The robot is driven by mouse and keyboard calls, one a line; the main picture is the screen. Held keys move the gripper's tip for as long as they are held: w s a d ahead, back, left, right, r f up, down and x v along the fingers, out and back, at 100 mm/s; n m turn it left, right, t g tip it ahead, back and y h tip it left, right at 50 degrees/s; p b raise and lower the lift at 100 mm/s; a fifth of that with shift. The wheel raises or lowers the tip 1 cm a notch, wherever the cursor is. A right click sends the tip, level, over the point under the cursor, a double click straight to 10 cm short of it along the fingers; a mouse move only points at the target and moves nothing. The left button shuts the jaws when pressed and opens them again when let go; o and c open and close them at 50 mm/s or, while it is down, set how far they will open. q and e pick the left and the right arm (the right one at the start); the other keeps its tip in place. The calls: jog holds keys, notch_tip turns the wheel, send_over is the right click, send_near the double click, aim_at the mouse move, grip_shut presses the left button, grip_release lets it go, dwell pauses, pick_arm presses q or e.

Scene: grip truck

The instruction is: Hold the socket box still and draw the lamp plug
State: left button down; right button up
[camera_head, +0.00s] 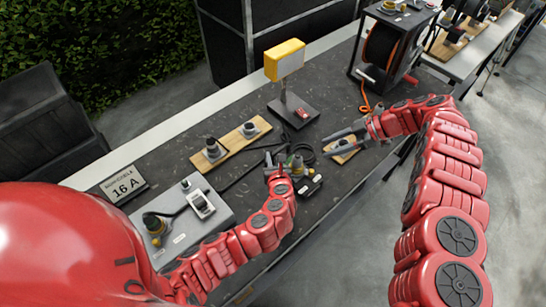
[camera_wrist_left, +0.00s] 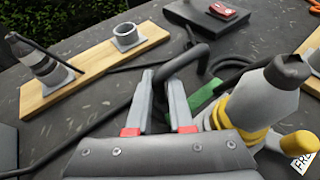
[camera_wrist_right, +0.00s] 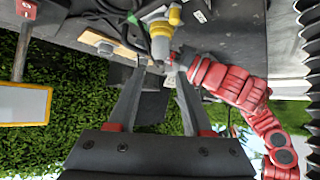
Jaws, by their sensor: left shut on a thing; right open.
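The socket box (camera_head: 309,186) is a dark box on the table, partly hidden by my left gripper (camera_head: 275,164). A grey plug with yellow rings (camera_head: 297,166) stands in it; it shows large in the left wrist view (camera_wrist_left: 240,112). My left gripper is shut on a dark bent bar or thick cable (camera_wrist_left: 190,52) beside this plug; I cannot tell which. My right gripper (camera_head: 331,144) is open and empty, to the right of the plug and apart from it. In the right wrist view the plug (camera_wrist_right: 160,38) lies beyond its open fingertips. The yellow lamp (camera_head: 285,61) stands behind.
A wooden board with two sockets (camera_head: 231,147) lies left of the lamp base. A grey box with a switch (camera_head: 183,215) and a "16 A" sign (camera_head: 124,185) are at left. A cable reel (camera_head: 384,45) stands at back right. A small wooden board (camera_head: 343,151) is under my right gripper. Loose black cables cross the table.

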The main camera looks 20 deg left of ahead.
dwell(0.7)
jog(key=shift+o, duration=2.1)
jog(key=shift+a, duration=0.2)
notch_tip(320, 180, up, 3)
jog(key=n+t+h, duration=0.2)
jog(key=n+h, duration=0.7)
jog(key=n, duration=0.2)
send_over(298, 155)
jog(key=d, duration=0.1)
jog(key=shift+r, duration=0.2)
jog(key=shift+s+a+r+n+h, duration=0.1)
jog(key=shift+a+r+n+h, duration=0.3)
jog(key=shift+a, duration=0.1)
jog(key=shift+t, duration=0.3)
notch_tip(298, 155, down, 11)
jog(key=shift+a+f, duration=0.15)
jog(key=shift+f, duration=0.3)
